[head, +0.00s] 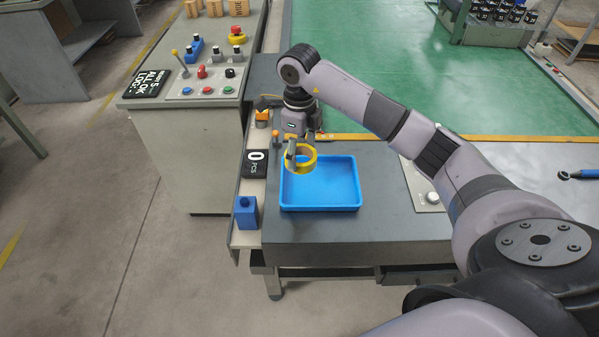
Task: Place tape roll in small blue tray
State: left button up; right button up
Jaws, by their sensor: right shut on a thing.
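A yellow tape roll (309,164) hangs in my right gripper (292,155), which is shut on it. The gripper points down, and the roll is tilted up so its round opening shows. The roll is over the left back part of the blue tray (340,198). The tray lies on the dark grey bench top and its visible floor is empty. I cannot tell whether the roll touches the tray. My left gripper does not show.
A control cabinet (190,165) with buttons stands farther left. A grey panel with a knob (432,197) lies right of the tray. The bench front is clear.

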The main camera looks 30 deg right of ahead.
notch_tip(320, 180, down, 4)
jog(key=shift+f, duration=0.2)
notch_tip(320, 180, down, 4)
jog(key=shift+p, duration=0.45)
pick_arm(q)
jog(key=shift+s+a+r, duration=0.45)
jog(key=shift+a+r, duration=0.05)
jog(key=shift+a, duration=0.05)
pick_arm(e)
jog(key=shift+f, duration=0.2)
jog(key=o, duration=1.2)
jog(key=shift+c, duration=0.2)
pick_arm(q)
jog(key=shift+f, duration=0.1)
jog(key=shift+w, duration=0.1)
pick_arm(e)
jog(key=shift+r, duration=0.15)
